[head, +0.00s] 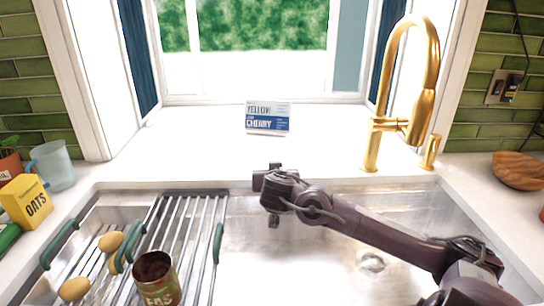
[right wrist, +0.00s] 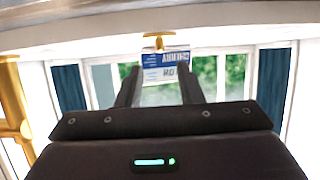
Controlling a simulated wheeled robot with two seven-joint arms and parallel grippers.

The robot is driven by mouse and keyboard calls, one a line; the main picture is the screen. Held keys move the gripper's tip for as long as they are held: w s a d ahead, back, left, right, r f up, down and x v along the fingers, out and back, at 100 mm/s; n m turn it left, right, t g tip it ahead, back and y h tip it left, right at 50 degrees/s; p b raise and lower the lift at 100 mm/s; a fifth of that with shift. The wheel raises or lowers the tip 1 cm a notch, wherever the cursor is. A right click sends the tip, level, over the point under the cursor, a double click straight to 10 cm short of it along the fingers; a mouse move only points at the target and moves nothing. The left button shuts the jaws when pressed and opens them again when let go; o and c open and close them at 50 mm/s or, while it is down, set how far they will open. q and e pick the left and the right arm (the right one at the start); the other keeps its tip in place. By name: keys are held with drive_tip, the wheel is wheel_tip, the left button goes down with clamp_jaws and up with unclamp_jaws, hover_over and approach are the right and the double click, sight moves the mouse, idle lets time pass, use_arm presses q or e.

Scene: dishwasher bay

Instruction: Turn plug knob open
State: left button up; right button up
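The plug knob (right wrist: 158,40) is a small gold T-shaped handle in the right wrist view. It appears in line with the gap between the fingers and beyond their tips, apart from them. My right gripper (right wrist: 159,72) is open, with two dark fingers apart and nothing between them. In the head view my right gripper (head: 270,190) is above the back part of the sink (head: 320,260), near its rear edge. I cannot make out the knob in the head view; my gripper may hide it. A round drain (head: 373,262) shows in the sink floor. My left gripper is not in view.
A gold faucet (head: 405,90) stands at the back right. A small sign (head: 268,118) stands by the window. A drying rack (head: 190,215) with potatoes (head: 75,288) and an open can (head: 157,280) lies left. A wooden bowl (head: 518,170) is far right.

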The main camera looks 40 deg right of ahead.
drive_tip(key=b+x, duration=0.3)
drive_tip(key=x, duration=0.4)
drive_tip(key=shift+w+d, duration=0.1)
use_arm(q)
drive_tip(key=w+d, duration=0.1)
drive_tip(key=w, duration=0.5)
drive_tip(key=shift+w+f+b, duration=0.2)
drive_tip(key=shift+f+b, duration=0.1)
drive_tip(key=shift+b, duration=0.05)
use_arm(e)
drive_tip(key=shift+w+d, duration=0.2)
drive_tip(key=shift+w, duration=0.05)
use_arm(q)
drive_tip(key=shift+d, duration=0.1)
use_arm(e)
clamp_jaws()
